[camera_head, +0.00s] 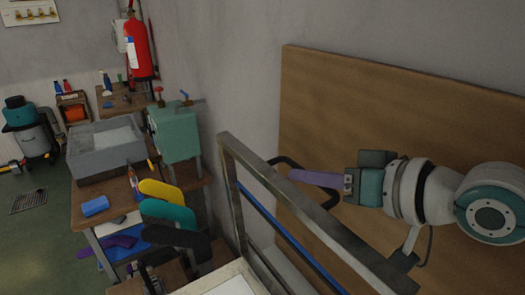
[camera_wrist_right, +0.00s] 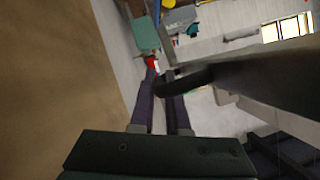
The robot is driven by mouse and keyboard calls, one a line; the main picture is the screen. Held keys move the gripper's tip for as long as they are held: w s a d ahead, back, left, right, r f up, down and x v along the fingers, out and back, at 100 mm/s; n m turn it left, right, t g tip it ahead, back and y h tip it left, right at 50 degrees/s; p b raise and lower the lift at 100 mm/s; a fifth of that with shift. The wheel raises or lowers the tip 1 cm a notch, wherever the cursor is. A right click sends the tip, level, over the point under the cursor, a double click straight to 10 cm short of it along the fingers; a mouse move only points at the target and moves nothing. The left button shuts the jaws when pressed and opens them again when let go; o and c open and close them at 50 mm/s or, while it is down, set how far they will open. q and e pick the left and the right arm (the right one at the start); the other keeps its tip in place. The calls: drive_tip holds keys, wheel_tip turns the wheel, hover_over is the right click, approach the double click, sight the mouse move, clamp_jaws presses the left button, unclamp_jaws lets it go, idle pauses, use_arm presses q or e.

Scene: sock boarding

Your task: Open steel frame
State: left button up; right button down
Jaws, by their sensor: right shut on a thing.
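The steel frame (camera_head: 300,205) rises in the middle of the head view, a grey metal bar structure with a blue strip (camera_head: 290,238) along its inner side. A black curved handle (camera_head: 276,160) sticks out from its right side. My right gripper (camera_head: 292,175), with purple fingers, reaches in from the right and is shut on this handle. In the right wrist view the black handle (camera_wrist_right: 187,82) lies at the two fingertips (camera_wrist_right: 162,84), and a dark frame bar (camera_wrist_right: 255,85) runs off to the right. The fingers hide part of the handle. My left gripper is not in view.
A brown board (camera_head: 330,90) stands against the wall behind my right arm. To the left are a wooden bench (camera_head: 90,215) with yellow, teal and black flat forms (camera_head: 165,213), a grey basin (camera_head: 85,160) and a green box (camera_head: 175,130). Open floor (camera_head: 40,245) lies far left.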

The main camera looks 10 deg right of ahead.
drive_tip(key=c, duration=1.2)
unclamp_jaws()
drive_tip(key=shift+f, duration=0.1)
drive_tip(key=shift+v, duration=4.95)
